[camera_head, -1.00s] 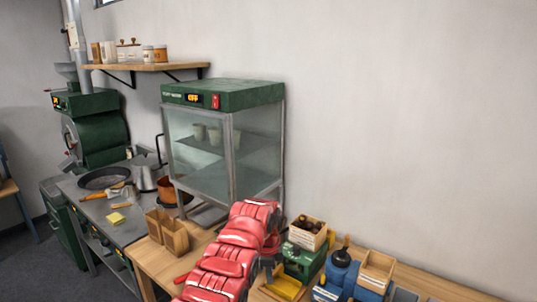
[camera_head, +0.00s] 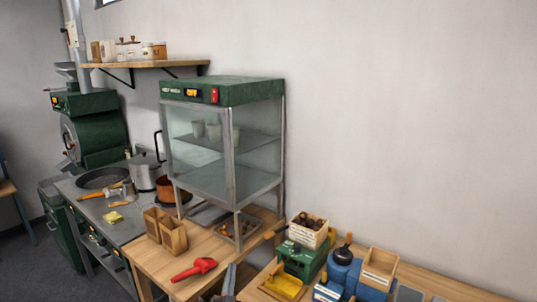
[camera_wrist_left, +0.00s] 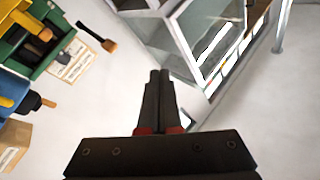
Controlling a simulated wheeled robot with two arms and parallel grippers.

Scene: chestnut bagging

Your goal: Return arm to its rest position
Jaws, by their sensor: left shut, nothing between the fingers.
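My left gripper (camera_wrist_left: 160,74) shows in the left wrist view with its two dark fingers shut together and nothing between them. In the head view only a small grey part of the left gripper (camera_head: 229,281) shows at the bottom edge, right of a red scoop (camera_head: 195,269) on the wooden table (camera_head: 152,265). The red left arm is out of the head view. My right gripper is in neither view.
A glass warming cabinet (camera_head: 222,93) stands on the table.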

